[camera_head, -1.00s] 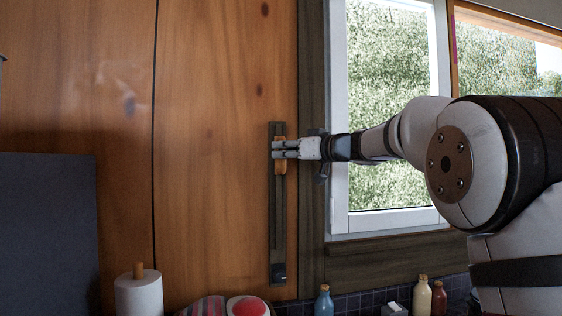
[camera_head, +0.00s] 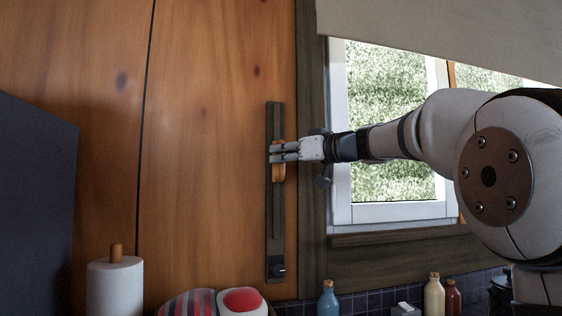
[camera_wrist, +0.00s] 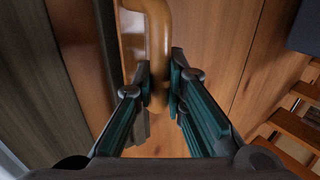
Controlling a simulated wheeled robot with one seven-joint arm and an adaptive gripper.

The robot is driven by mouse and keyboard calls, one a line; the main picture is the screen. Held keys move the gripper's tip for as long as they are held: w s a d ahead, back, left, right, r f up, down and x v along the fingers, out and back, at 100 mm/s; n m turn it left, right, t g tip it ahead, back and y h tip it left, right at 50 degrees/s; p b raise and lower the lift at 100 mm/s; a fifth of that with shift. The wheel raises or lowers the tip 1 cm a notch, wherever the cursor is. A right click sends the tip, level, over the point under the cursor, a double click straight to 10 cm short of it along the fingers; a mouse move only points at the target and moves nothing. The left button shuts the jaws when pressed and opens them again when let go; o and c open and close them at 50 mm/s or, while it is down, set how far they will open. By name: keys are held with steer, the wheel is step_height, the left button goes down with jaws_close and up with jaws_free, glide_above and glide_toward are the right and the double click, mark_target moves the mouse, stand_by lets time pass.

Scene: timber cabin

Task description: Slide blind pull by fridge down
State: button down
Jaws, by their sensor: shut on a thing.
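The blind pull is an orange-brown wooden handle (camera_head: 279,172) on a dark vertical track (camera_head: 274,225) fixed to the wood wall left of the window. My gripper (camera_head: 274,152) reaches it from the right and is shut on the handle, around the upper middle of the track. In the wrist view the handle (camera_wrist: 158,45) sits between the two fingers (camera_wrist: 158,88), with its curved end at the fingertips. The pale blind (camera_head: 450,35) hangs across the top of the window. My fingers hide part of the handle in the head view.
The window (camera_head: 390,125) and its dark frame stand right of the track, behind my arm. Below are a paper roll (camera_head: 115,287), a red-topped item (camera_head: 242,300), a blue bottle (camera_head: 328,300) and other bottles (camera_head: 434,296). A dark panel (camera_head: 35,200) stands at left.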

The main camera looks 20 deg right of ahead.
steer(key=shift+f+b, duration=7.2)
steer(key=shift+b, duration=1.45)
steer(key=shift+f, duration=0.2)
steer(key=c, duration=1.6)
jaws_free()
steer(key=shift+r, duration=0.15)
steer(key=v, duration=1.2)
steer(key=shift+r, duration=0.1)
